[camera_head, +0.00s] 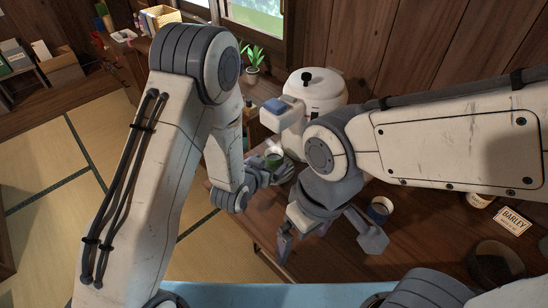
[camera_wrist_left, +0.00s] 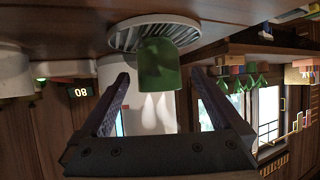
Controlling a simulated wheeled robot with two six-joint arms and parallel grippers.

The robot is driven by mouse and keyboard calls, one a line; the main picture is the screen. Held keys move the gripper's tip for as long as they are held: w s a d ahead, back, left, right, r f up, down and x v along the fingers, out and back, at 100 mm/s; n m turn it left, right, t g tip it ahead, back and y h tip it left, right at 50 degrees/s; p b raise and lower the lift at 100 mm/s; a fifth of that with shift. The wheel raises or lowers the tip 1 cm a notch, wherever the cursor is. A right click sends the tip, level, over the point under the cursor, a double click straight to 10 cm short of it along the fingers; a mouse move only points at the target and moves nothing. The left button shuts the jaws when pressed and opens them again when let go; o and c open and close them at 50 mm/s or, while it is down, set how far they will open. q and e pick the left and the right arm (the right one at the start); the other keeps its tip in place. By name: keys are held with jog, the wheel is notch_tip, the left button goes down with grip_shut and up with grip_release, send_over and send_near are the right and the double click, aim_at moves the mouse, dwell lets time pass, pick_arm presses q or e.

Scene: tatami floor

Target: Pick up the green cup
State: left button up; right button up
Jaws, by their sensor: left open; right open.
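The green cup (camera_head: 273,158) stands in front of the white machine (camera_head: 318,92) on the wooden counter, partly hidden by my left gripper (camera_head: 267,174). In the left wrist view, which is upside down, the green cup (camera_wrist_left: 158,66) stands on a round slatted tray (camera_wrist_left: 122,38), with pale wisps at its mouth. My open left gripper (camera_wrist_left: 158,78) points at the cup, a finger on either side in the picture. I cannot tell whether the cup is between the fingertips or just beyond them. My right gripper (camera_head: 326,240) is open and empty above the counter.
A cup with a blue inside (camera_head: 380,209) stands right of my right gripper. A jar (camera_head: 480,199), a BARLEY card (camera_head: 513,221) and a dark round container (camera_head: 496,262) lie further right. A potted plant (camera_head: 254,66) stands behind. Tatami floor (camera_head: 60,215) is open at left.

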aim_at(277, 156)
pick_arm(q)
jog(key=p+x, duration=0.1)
jog(key=x, duration=0.6)
jog(key=shift+w+d, duration=0.15)
jog(key=c, duration=1.5)
jog(key=shift+c, duration=0.2)
jog(key=shift+r, duration=0.25)
